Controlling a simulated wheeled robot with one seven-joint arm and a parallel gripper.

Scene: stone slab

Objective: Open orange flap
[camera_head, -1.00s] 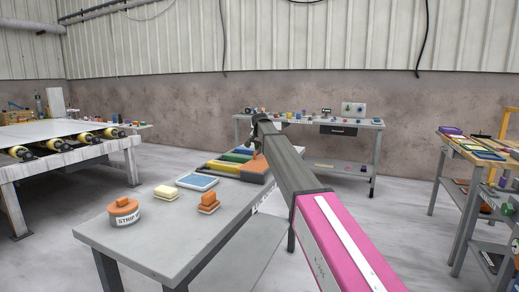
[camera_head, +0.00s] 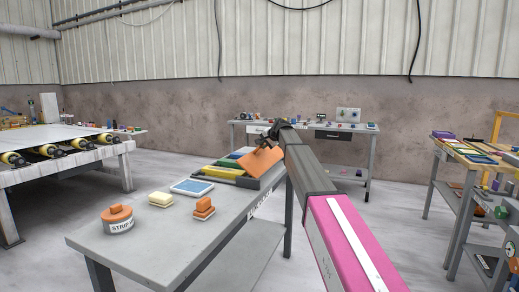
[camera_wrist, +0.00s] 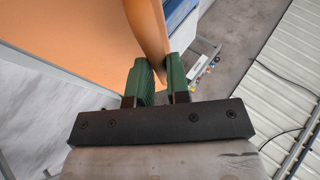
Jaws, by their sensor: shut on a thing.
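The orange flap (camera_head: 262,161) stands tilted up from the box of coloured flaps (camera_head: 222,180) on the stone slab table (camera_head: 150,241). In the wrist view the flap (camera_wrist: 85,45) fills the upper left, and its raised orange edge (camera_wrist: 146,28) runs down between the green fingers. My gripper (camera_wrist: 160,78) is shut on that edge. In the head view my gripper (camera_head: 268,138) is at the flap's upper end, dark and small. The green, yellow and blue flaps beside it lie low. The flap's hinge side is not clearly visible.
On the table stand a round orange-topped tin (camera_head: 118,219), a yellow block (camera_head: 160,199), a blue tray (camera_head: 192,187) and an orange block (camera_head: 204,206). A bench (camera_head: 305,130) stands behind, shelves (camera_head: 470,160) at right, and a roller table (camera_head: 75,150) at left.

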